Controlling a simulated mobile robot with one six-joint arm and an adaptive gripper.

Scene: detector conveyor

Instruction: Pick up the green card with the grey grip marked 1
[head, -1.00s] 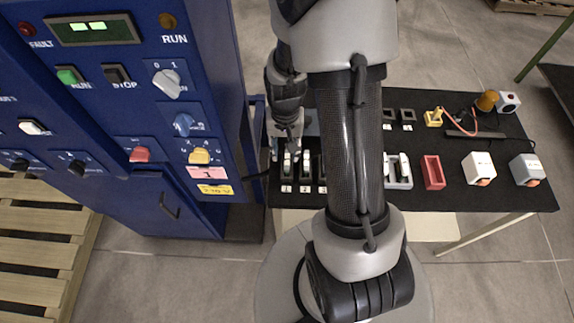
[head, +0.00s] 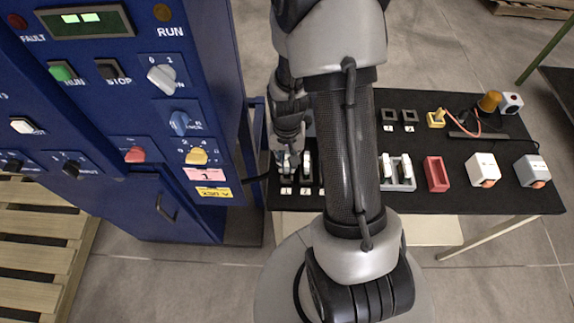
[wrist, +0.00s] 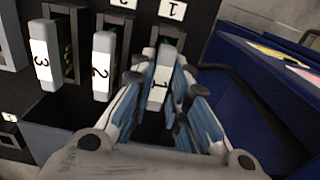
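The card with the grey grip marked 1 (wrist: 160,88) stands upright in its slot, at the centre of the wrist view. My gripper (wrist: 163,72) is over it, with one blue-padded finger on each side of the grip. The fingers look open, with narrow gaps beside the grip; contact is not clear. The green board of this card is hidden. In the head view my gripper (head: 290,158) is at the left end of the black table, over the card row, and covers most of card 1.
Card 2 (wrist: 102,68) and card 3 (wrist: 44,62) stand close beside it in the wrist view. The blue cabinet (head: 190,225) is close on the left. A red tray (head: 437,174) and white boxes (head: 482,168) stand farther right on the black table (head: 450,203).

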